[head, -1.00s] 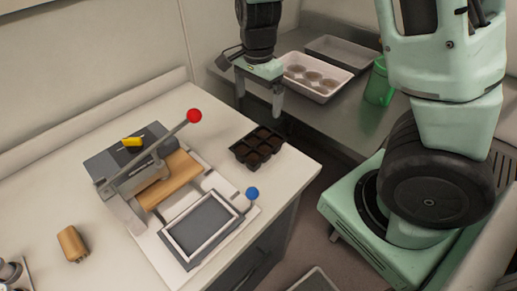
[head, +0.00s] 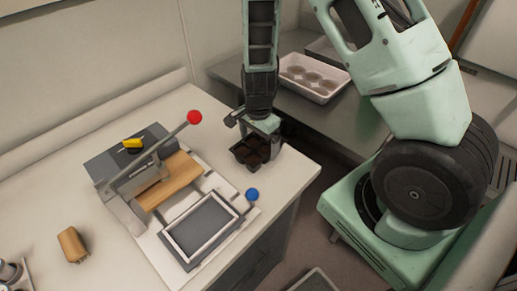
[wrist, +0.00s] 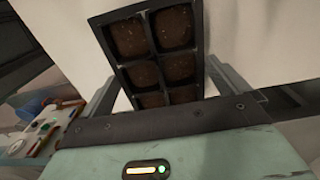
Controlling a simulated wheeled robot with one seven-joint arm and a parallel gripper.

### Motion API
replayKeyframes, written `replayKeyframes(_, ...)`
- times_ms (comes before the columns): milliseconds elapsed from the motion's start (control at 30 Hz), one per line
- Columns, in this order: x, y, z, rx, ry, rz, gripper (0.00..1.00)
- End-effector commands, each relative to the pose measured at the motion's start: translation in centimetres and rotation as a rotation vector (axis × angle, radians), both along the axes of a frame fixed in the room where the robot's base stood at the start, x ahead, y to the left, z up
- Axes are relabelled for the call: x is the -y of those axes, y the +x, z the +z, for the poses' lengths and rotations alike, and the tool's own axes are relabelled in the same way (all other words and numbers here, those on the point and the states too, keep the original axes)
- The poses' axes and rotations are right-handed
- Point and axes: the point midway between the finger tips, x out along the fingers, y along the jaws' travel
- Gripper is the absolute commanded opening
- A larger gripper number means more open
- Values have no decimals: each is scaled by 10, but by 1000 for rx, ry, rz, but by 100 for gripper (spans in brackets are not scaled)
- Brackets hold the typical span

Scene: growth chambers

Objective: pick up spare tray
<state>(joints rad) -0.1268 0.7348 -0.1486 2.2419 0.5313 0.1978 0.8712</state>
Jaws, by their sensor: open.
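A small black tray (head: 245,155) with several cells of dark soil lies on the white bench near its right corner. I take it as the spare tray. My gripper (head: 258,142) is open, pointing down over this tray and hiding part of it in the head view. In the wrist view, the black tray (wrist: 158,55) shows between the two open fingers (wrist: 168,92), slightly tilted. The fingers are on either side of it; I cannot tell whether they touch it or how far down they reach.
A press with a red-knobbed lever (head: 194,117), a framed plate (head: 202,226) and a blue knob (head: 252,194) stand left of the tray. A wooden-handled brush (head: 72,244) lies farther left. A white tray (head: 316,95) with round cells sits on the metal bench behind.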

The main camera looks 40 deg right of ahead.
Motion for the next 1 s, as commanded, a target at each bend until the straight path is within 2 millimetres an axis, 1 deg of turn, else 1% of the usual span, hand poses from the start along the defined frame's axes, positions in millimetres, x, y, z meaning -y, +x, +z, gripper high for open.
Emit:
replayKeyframes(33, 1, 0, -7, -2, 0, -2, 100)
replayKeyframes(167, 1, 0, -18, -1, 0, -1, 100)
replayKeyframes(433, 0, 0, -20, 1, 0, 0, 100)
replayKeyframes(467, 0, 0, -20, 1, 0, 0, 92)
replayKeyframes(500, 0, 0, -20, 1, 0, 0, 81)
replayKeyframes(567, 0, 0, -19, 1, 0, 0, 64)
replayKeyframes(867, 0, 1, -17, 2, -1, 0, 63)
replayKeyframes(1000, 0, 2, -2, 5, -1, 3, 63)
